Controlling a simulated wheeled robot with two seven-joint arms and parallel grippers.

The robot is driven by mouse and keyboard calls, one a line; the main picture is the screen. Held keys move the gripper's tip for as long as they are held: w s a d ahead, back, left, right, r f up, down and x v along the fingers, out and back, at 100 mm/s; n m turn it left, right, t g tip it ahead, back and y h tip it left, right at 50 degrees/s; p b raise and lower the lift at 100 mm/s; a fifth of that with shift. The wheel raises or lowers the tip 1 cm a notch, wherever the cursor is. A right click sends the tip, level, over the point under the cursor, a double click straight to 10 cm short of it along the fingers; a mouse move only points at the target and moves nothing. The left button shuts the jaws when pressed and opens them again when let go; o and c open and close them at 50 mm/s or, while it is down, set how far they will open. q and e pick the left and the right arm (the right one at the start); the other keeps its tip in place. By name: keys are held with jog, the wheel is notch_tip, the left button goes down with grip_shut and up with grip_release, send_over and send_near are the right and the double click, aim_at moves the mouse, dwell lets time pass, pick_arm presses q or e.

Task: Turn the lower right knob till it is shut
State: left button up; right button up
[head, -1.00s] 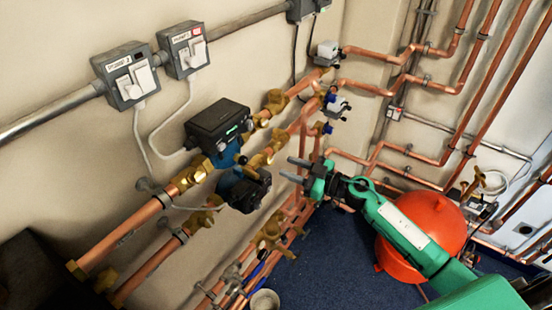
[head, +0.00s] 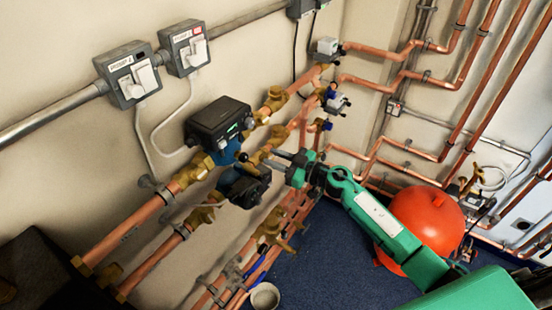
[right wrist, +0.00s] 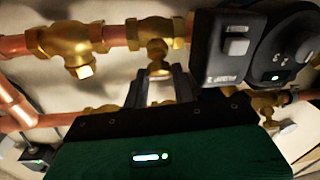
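My right gripper (head: 276,158) reaches in from the right at the lower pipe, just right of the dark pump units, its fingers beside a brass valve (head: 260,155). In the right wrist view the two fingers (right wrist: 160,78) are apart, with a brass knob (right wrist: 158,58) between or just beyond their tips. I cannot tell whether they touch it. Another brass valve with a knob (right wrist: 78,66) is to its left. In the head view the upper pipe carries a brass valve (head: 276,98). How far the knob is turned is not clear. My left gripper is not in view.
Two dark pump heads, an upper one (head: 218,122) and a lower one (head: 246,187), sit close left of the gripper. Small grey actuators (head: 336,102) are to the upper right. More copper pipes run below.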

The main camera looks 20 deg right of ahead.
jog(key=shift+n, duration=0.4)
jog(key=n+g, duration=0.1)
jog(key=n, duration=0.1)
jog(key=n+g+y, duration=0.1)
jog(key=n+g, duration=0.1)
jog(key=n+g+y, duration=0.1)
jog(key=n, duration=0.2)
jog(key=shift+w+d+r+g, duration=0.1)
jog(key=shift+w+d+g, duration=0.15)
jog(key=shift+g, duration=0.05)
jog(key=n+g, duration=0.2)
jog(key=n, duration=0.1)
jog(key=n+g+b, duration=0.1)
jog(key=n, duration=0.2)
jog(key=shift+w+r+g+h, duration=0.15)
jog(key=shift+g+h, duration=0.25)
jog(key=n+g+h, duration=0.1)
jog(key=n+g, duration=0.1)
jog(key=n, duration=0.2)
jog(key=shift+r+b, duration=0.1)
jog(key=shift+b, duration=0.2)
jog(key=shift+a+n+g+h, duration=0.1)
jog(key=shift+n+g+h, duration=0.4)
jog(key=shift+n+h, duration=0.7)
jog(key=shift+n+b, duration=0.3)
jog(key=shift+n, duration=0.2)
jog(key=o, duration=0.7)
jog(key=shift+r, duration=0.1)
